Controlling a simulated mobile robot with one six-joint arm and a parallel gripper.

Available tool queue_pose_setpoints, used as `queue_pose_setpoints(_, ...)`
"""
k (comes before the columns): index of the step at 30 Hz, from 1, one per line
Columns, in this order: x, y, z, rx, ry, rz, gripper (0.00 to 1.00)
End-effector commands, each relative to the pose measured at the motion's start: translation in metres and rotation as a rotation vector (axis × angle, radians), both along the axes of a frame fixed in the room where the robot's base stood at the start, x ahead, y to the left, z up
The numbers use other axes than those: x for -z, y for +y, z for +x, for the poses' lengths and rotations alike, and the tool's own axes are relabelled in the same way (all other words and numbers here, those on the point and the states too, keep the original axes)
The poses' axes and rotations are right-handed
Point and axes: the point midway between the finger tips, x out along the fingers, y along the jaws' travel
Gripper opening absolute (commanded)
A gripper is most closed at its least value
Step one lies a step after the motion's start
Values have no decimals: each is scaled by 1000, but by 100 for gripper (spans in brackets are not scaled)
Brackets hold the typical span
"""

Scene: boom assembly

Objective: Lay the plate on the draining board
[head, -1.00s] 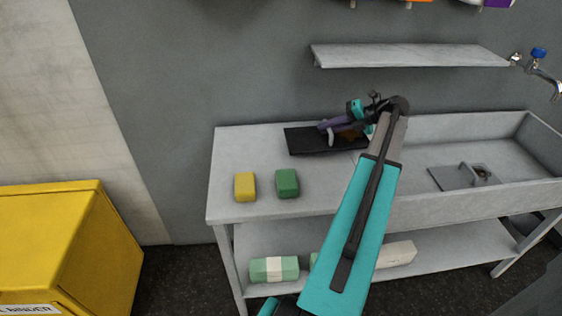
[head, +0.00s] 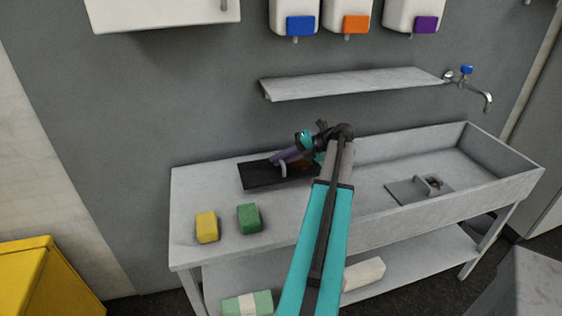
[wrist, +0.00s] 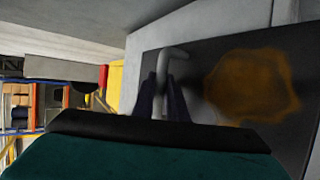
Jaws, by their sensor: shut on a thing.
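The plate (head: 257,177) is dark and flat, with a pale bent handle and an orange-brown stain. It lies level at the back of the draining board (head: 200,192), the flat left part of the grey sink unit. I cannot tell whether its underside touches the board. My gripper (head: 286,161) reaches in over the plate from the right. In the wrist view my gripper (wrist: 163,97) is shut on the plate's handle, with the stain to the right on the plate (wrist: 215,55). The arm hides the plate's right end in the head view.
A yellow block (head: 207,227) and a green block (head: 249,218) stand in front of the plate. The sink basin (head: 440,165), holding a grey plate with a handle (head: 408,189), is to the right. A shelf (head: 350,84) and a tap (head: 478,92) are above.

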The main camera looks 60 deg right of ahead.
Motion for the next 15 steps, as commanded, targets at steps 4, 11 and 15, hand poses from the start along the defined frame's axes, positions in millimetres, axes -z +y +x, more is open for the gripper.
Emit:
queue_pose_setpoints(4,-4,20,15,-2,-5,1,0)
queue_pose_setpoints(11,-5,45,36,-2,-6,0,0)
queue_pose_setpoints(15,-5,61,49,-2,-6,0,0)
